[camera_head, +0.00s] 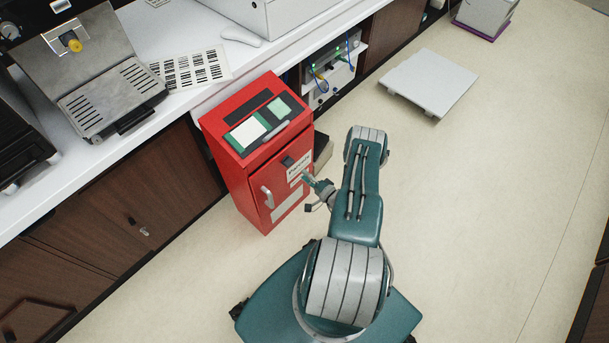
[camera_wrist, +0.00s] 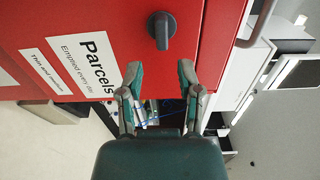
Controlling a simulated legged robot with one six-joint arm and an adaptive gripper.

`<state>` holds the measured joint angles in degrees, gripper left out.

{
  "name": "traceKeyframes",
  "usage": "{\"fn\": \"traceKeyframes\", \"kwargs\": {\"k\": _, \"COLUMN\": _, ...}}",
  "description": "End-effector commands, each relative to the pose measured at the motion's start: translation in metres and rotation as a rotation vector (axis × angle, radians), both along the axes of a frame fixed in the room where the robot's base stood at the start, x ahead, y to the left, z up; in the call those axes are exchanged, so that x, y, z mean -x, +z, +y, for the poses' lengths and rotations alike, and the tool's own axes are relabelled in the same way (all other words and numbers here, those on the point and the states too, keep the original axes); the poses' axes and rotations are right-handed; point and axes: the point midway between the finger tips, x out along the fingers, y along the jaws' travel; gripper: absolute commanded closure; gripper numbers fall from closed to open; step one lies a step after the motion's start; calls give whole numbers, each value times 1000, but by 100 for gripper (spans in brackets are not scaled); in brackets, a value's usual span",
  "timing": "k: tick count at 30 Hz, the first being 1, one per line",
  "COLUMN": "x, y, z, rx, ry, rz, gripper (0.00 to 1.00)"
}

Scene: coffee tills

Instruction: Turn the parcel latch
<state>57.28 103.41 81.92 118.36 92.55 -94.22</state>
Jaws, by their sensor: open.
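The red parcel box (camera_head: 256,142) stands against the counter front in the head view. Its front bears a "Parcels" label (camera_wrist: 83,62) and a dark grey turn latch (camera_wrist: 162,31), both clear in the wrist view, where the latch handle stands along the picture's vertical. The latch also shows small in the head view (camera_head: 288,162). My gripper (camera_wrist: 159,75) is open and empty, its two fingers spread either side of a line to the latch. The fingertips sit just short of the latch in the picture and do not appear to touch it. In the head view my gripper (camera_head: 307,178) is beside the label.
A pale door handle (camera_head: 267,197) juts from the box's front. The counter (camera_head: 177,100) with machines runs behind the box. A white floor plate (camera_head: 429,82) lies at the upper right. The floor to the right is open.

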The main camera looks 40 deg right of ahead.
Motion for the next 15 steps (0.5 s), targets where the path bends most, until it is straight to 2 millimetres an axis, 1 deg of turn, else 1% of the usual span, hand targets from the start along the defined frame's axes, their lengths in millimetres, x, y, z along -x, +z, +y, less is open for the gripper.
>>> {"fn": "traceKeyframes", "kwargs": {"k": 5, "x": -17, "y": 0, "z": 2, "rx": 1, "ry": 5, "rz": -1, "gripper": 54}}
{"fn": "traceKeyframes", "kwargs": {"k": 15, "x": -60, "y": 1, "z": 6, "rx": 0, "ry": 7, "rz": 0, "gripper": 54}}
